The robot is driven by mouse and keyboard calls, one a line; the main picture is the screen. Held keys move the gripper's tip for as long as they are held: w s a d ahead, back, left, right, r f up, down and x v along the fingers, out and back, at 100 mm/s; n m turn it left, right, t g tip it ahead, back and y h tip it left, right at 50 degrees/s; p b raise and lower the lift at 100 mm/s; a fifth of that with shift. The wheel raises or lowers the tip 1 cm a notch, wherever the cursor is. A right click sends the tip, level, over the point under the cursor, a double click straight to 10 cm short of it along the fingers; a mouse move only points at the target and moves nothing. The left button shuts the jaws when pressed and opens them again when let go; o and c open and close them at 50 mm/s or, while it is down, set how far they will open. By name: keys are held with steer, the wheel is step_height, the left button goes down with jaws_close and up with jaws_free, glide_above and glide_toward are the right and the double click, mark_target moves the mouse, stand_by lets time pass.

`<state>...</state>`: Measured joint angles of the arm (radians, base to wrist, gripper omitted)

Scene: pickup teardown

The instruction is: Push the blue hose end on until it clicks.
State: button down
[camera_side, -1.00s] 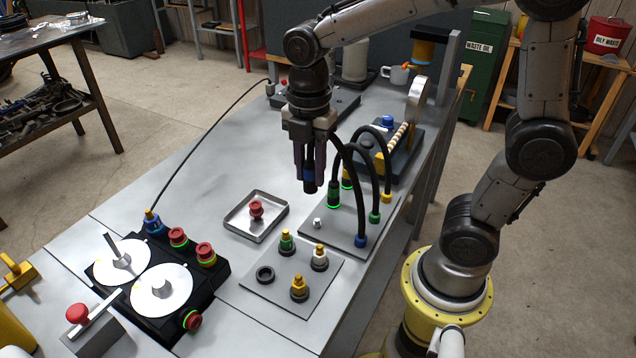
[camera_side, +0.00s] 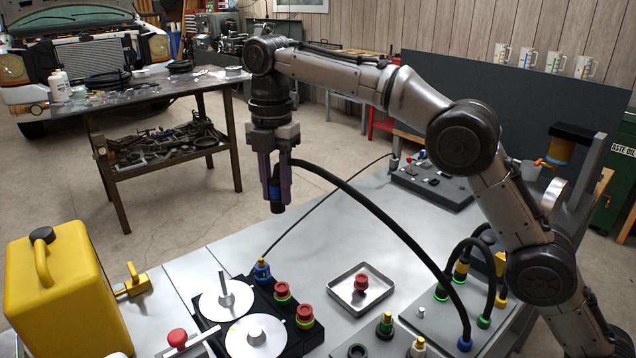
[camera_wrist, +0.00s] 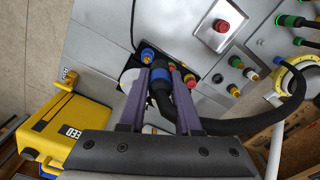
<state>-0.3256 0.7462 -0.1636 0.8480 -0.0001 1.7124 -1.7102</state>
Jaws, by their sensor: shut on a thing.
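My gripper (camera_side: 275,203) is shut on the blue-banded black hose end (camera_side: 275,188) and holds it upright, nozzle down, high above the bench. In the wrist view the hose end (camera_wrist: 161,78) lies between the purple fingers. Its black hose (camera_side: 385,218) arches right to a blue fitting (camera_side: 464,342) on the grey plate. A blue fitting (camera_side: 262,270) stands at the back corner of the black block (camera_side: 290,332). It also shows in the wrist view (camera_wrist: 147,56), just beyond the hose end. The two are apart.
Red-capped fittings (camera_side: 281,290) and round white discs (camera_side: 223,298) sit on the black block. A thin black cable (camera_side: 325,207) rises from the blue fitting. A tray (camera_side: 341,283) holds a red part. A yellow jerrycan (camera_side: 62,295) stands at left.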

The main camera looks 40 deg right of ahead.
steer(key=w+a+f, duration=0.1)
steer(key=a+f, duration=0.2)
glide_above(261, 258)
steer(key=shift+n, duration=0.3)
steer(key=shift+f, duration=3.05)
steer(key=shift+f, duration=1.55)
steer(key=c, duration=0.5)
jaws_free()
steer(key=shift+s+r, duration=0.1)
steer(key=shift+r, duration=6.8)
